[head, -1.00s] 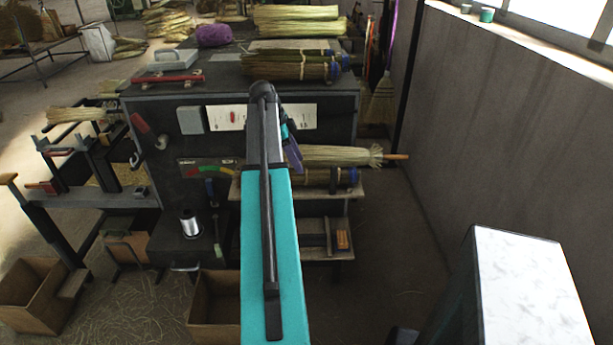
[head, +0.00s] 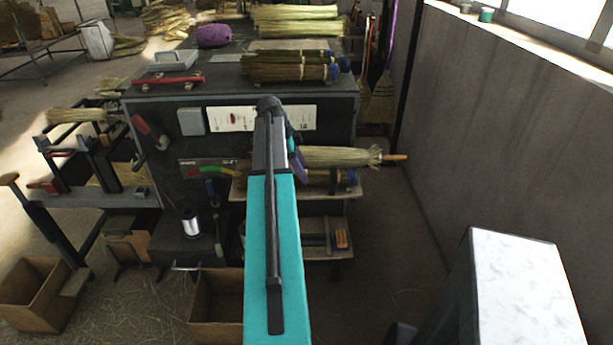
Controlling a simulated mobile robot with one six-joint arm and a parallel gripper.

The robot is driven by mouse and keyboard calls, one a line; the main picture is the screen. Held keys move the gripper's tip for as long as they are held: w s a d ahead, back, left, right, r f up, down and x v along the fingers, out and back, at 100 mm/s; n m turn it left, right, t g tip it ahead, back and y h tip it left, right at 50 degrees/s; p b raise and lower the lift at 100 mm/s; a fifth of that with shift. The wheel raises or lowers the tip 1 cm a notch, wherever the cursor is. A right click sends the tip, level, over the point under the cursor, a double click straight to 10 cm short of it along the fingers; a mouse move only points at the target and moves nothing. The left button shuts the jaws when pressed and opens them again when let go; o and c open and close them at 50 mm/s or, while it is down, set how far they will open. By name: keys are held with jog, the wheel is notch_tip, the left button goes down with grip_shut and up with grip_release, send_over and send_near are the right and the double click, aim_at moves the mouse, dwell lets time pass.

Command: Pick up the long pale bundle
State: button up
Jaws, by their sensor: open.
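A pale straw bundle (head: 340,157) with a flared end and a wooden stick lies across the upper shelf, just right of my arm; its left end is hidden behind the arm. Two long pale yellow-green bundles (head: 298,28) also lie side by side at the back of the bench top. I cannot tell for sure which is the long pale bundle. My gripper (head: 298,163) is mostly hidden behind my teal arm; a purple part shows near the shelf bundle's left part. It is open, and I cannot tell if it touches the bundle.
Darker bundles (head: 290,68) with blue ends lie on the bench top (head: 215,88). Another bundle with a blue end lies below the pale one on the shelf (head: 325,192). A wire spool (head: 190,222) and cardboard boxes (head: 38,290) are at left. A wall (head: 500,150) stands at right.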

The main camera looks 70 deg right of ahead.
jog(key=shift+x, duration=1.05)
jog(key=c, duration=0.7)
jog(key=shift+r, duration=0.15)
notch_tip(320, 180, up, 18)
jog(key=b, duration=0.3)
jog(key=shift+b, duration=0.3)
